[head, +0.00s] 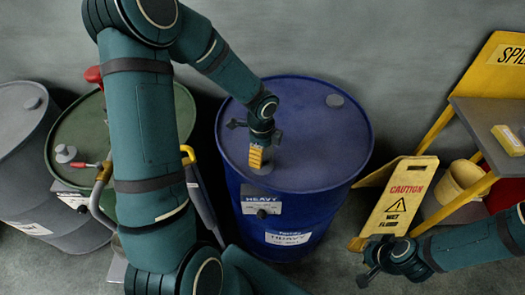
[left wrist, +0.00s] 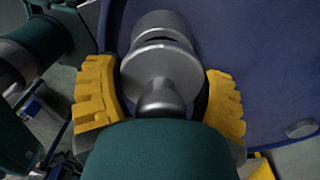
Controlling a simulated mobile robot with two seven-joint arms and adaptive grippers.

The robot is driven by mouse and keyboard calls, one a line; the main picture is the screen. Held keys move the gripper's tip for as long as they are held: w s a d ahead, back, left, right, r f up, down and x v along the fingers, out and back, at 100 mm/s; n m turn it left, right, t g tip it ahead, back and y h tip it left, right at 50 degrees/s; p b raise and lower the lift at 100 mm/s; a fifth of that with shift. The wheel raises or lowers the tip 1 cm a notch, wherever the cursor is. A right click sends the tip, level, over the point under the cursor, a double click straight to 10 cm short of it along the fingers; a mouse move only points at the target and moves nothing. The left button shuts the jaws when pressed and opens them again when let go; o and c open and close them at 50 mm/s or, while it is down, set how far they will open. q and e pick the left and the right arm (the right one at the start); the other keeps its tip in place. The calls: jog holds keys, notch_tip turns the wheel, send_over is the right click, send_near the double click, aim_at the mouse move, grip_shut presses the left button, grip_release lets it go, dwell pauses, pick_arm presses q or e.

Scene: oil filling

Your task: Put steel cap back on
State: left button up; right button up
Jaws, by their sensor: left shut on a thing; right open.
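The blue drum (head: 330,150) stands in the middle of the head view. My left gripper (head: 258,158) is over the near left part of its top, with yellow finger pads pointing down. In the left wrist view, the fingers are shut on a grey steel cap (left wrist: 160,66) with a round disc and a knob. Grey metal of similar finish (left wrist: 162,25) shows just beyond the disc. I cannot tell whether the cap touches the drum's opening, which the gripper hides. My right gripper (head: 378,270) is open and empty, low on the right, near the wet-floor sign.
A small grey cap (head: 334,100) sits at the far right of the drum top. A green drum (head: 75,130) and a grey drum (head: 20,150) stand left. A yellow caution sign (head: 400,198) and a yellow-framed shelf (head: 485,115) stand right. The rest of the blue top is clear.

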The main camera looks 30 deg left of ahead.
pick_arm(q)
jog(key=shift+f, duration=0.15)
dwell(0.5)
jog(key=shift+f+b, duration=0.9)
jog(key=shift+f, duration=0.2)
jog(key=o, duration=1.2)
jog(key=shift+r, duration=0.15)
jog(key=r, duration=1.1)
jog(key=shift+w+a+r, duration=0.1)
jog(key=shift+a+r, duration=0.1)
jog(key=shift+r, duration=0.2)
